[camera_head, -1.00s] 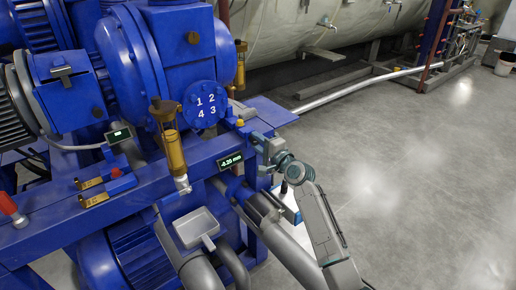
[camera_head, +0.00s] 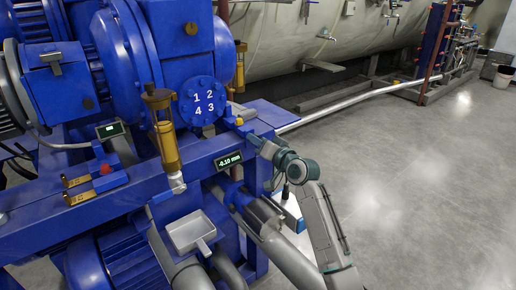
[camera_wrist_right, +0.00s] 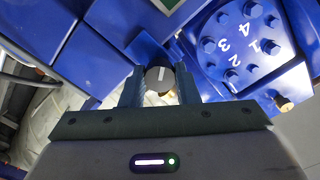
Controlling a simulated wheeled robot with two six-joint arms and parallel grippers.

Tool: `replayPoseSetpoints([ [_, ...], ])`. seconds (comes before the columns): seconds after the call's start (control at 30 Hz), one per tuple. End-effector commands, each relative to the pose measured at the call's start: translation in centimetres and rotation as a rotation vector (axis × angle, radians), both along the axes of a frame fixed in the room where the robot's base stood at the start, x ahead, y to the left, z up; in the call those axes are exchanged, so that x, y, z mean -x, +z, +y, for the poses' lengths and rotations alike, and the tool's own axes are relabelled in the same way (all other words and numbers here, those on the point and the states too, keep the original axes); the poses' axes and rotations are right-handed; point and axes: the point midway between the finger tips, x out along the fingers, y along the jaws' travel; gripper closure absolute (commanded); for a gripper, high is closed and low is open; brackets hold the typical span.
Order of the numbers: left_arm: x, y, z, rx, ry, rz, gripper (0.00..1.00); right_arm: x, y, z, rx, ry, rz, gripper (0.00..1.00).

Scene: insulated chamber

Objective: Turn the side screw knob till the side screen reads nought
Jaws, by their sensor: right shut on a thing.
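The side screen (camera_head: 229,160) is a small dark display with green-white digits on the blue beam of the machine. It appears to read -0.10 mm. The side screw knob (camera_wrist_right: 159,79) is a dark round knob with a pale line on its face, in the right wrist view. My right gripper (camera_wrist_right: 159,84) is shut on it, with one finger on each side. In the head view my right gripper (camera_head: 262,145) is at the beam's right end, just right of the screen, and the knob is hidden there. My left gripper is not in view.
A blue round plate marked 1 2 3 4 (camera_head: 204,101) is above the beam. An amber glass cylinder (camera_head: 167,145) stands left of the screen. Another small screen (camera_head: 110,130) is farther left. The floor to the right is clear.

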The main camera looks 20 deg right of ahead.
Motion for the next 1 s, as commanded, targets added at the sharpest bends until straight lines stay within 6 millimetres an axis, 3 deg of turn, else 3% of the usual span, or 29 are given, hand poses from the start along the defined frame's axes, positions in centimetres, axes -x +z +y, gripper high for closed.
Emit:
replayPoseSetpoints([
  [0.4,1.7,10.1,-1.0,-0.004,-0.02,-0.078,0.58,0.0,-0.6,0.0,0.372,0.002,-0.133,0.95],
  [0.6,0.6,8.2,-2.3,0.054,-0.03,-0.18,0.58,0.0,-0.5,0.0,0.546,0.001,-0.194,0.95],
  [1.0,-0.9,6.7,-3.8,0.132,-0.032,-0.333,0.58,0.0,-0.4,0.0,0.798,0.003,-0.286,0.95],
])
